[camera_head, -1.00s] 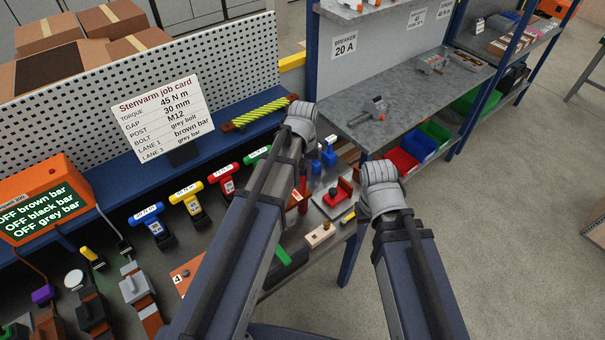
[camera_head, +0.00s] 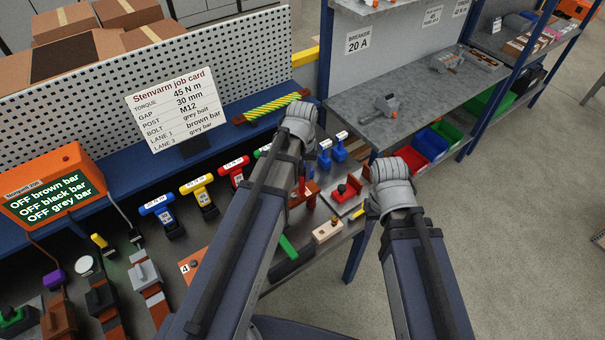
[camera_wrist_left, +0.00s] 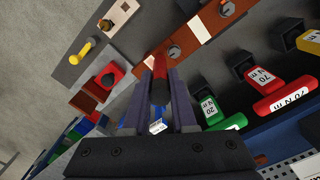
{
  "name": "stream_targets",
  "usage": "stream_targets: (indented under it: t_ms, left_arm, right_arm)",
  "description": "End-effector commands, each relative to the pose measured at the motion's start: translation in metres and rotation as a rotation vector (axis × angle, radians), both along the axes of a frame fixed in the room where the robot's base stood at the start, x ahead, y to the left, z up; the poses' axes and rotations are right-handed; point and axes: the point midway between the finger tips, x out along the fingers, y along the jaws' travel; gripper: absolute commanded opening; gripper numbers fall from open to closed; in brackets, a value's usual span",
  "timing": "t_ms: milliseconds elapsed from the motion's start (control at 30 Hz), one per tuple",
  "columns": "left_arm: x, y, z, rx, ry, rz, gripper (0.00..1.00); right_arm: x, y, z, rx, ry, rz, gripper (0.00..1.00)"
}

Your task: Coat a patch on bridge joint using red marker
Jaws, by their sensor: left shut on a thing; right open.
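My left gripper (camera_wrist_left: 158,92) is shut on a red marker (camera_wrist_left: 159,80) in the left wrist view. The marker's upper end in that view lies over or near the edge of a copper-brown bar (camera_wrist_left: 198,40) with grey bolts; I cannot tell whether it touches. This bar looks like the bridge joint; no red patch can be made out on it. In the head view the red marker (camera_head: 307,188) shows beside my left forearm, which hides much of the bar. My right forearm and wrist show at the right of the head view; its jaws are hidden.
Coloured torque tools stand along the bench, including a yellow one (camera_head: 197,186) and a blue one (camera_head: 157,205). A red block (camera_head: 347,190) sits on a grey plate right of the marker. A job card (camera_head: 178,105) stands behind.

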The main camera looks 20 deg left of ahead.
Motion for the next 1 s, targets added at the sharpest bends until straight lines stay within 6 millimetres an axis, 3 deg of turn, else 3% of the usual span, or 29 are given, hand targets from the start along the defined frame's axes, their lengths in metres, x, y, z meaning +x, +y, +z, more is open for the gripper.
stream_targets:
  t_ms: [500,1000]
  left_arm:
    - [0.000,0.000,0.053,0.000,0.000,0.000,0.00]
    - [0.000,0.000,0.060,0.000,0.000,0.000,0.00]
  right_arm:
    - [0.000,0.000,0.053,0.000,0.000,0.000,0.50]
    - [0.000,0.000,0.060,0.000,0.000,0.000,0.50]
